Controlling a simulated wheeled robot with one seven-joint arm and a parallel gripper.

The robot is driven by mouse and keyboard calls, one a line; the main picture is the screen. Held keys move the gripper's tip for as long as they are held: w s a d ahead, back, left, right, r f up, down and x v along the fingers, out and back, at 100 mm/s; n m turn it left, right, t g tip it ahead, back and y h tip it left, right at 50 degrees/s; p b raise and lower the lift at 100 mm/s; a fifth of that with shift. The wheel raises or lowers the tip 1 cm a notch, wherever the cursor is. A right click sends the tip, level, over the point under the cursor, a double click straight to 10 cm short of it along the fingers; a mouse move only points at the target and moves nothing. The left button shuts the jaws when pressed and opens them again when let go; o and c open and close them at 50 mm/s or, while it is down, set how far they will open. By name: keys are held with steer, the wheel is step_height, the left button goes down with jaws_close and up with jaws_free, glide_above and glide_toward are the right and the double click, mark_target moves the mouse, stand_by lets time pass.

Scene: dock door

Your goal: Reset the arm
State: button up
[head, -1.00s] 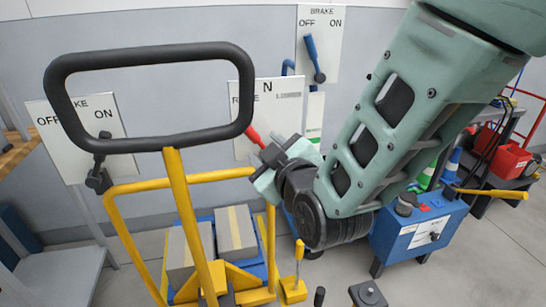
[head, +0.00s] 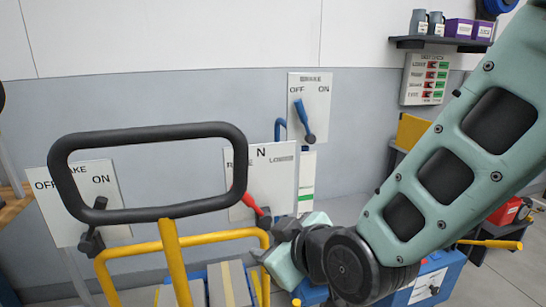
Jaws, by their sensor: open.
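My gripper (head: 272,265) is in the lower middle of the head view, at the end of my green arm, which reaches in from the right. It is open, and its fingers are partly hidden by the wrist. The red lever (head: 252,204) on the middle panel (head: 277,182) is just above and behind it in the picture; I cannot tell whether they touch. The blue lever (head: 304,117) on the upper brake panel (head: 322,98) tilts toward OFF. The black lever (head: 93,238) on the left brake panel (head: 112,215) is partly behind the black loop handle.
The black loop handle (head: 150,132) on a yellow post stands in front at left. A yellow rail frame (head: 200,240) with boxes is below it. A blue cabinet (head: 430,280) is behind my arm at lower right. A shelf (head: 440,43) and a status board (head: 425,80) are on the wall.

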steer(key=s+d+r+m+g+h+p, duration=0.1)
steer(key=s+d+r+g+h+p, duration=0.2)
steer(key=s+d, duration=0.4)
steer(key=s+d+r+m+g+h+p, duration=0.2)
steer(key=s+d+g, duration=0.4)
steer(key=s, duration=0.4)
steer(key=shift+s+d+r+g+h+p, duration=0.35)
steer(key=shift+d+r+h+p, duration=0.35)
steer(key=shift+p, duration=0.35)
